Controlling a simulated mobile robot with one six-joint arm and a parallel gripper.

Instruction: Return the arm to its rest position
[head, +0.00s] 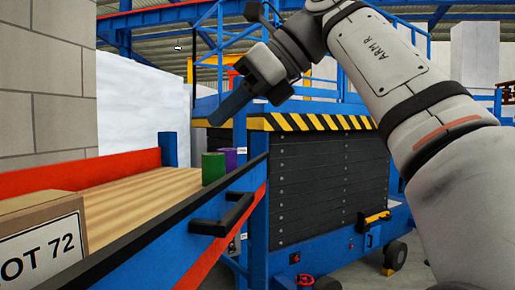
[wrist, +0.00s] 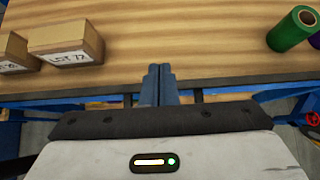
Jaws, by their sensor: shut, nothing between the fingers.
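My gripper (head: 230,107) is up in the air at the upper middle of the head view, at the end of my arm. It points down and left, above the far end of a wooden-topped bench (head: 132,200). In the wrist view, the two blue fingers of my gripper (wrist: 158,72) lie together over the near edge of the bench (wrist: 190,50). They are shut with nothing between them.
A box marked 72 (head: 42,238) sits at the bench's near left; two boxes show in the wrist view, one labelled LOT 72 (wrist: 66,42). A green roll (head: 213,168) and a purple roll (head: 231,159) stand at the far end. A blue lift platform (head: 325,180) with striped edge stands behind.

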